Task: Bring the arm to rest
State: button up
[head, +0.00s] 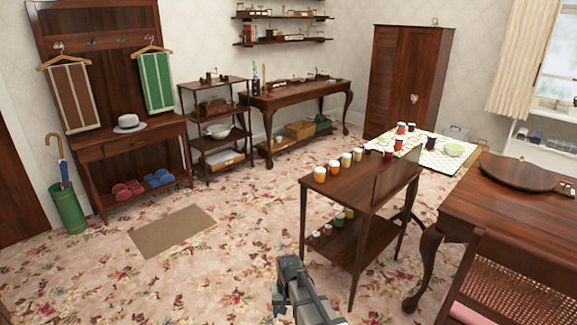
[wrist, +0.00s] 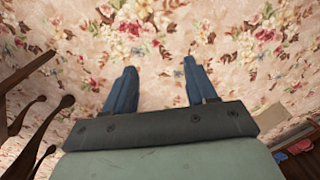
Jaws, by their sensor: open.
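My gripper (wrist: 158,72) shows in the wrist view with its two blue fingers well apart and only flowered carpet between and beyond them. It is open and empty. In the head view my arm (head: 302,295) reaches in from the bottom edge, a little right of the middle, above the carpet. Its fingers cannot be made out clearly there. It is in front of the small two-tier wooden table and apart from it.
The two-tier table (head: 347,190) carries several small jars. A large wooden table (head: 480,215) and a cane-backed chair (head: 515,280) stand at the right. A green umbrella stand (head: 68,208) and a brown mat (head: 172,230) are at the left. The carpet (head: 215,280) at front left is clear.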

jog(key=s+d+f, duration=0.1)
jog(key=s+d, duration=0.4)
jog(key=d, duration=0.4)
jog(key=s+d+f, duration=0.2)
jog(key=s+d, duration=0.3)
jog(key=d, duration=0.4)
jog(key=s+f+g, duration=0.3)
jog(key=s+f, duration=0.7)
jog(key=s, duration=0.4)
jog(key=s+f+g, duration=0.3)
jog(key=s+f, duration=0.6)
jog(key=s, duration=0.5)
jog(key=shift+s+f+h, duration=0.3)
jog(key=shift+s+f, duration=0.05)
jog(key=shift+s, duration=0.05)
jog(key=shift+d, duration=0.1)
jog(key=shift+c, duration=0.2)
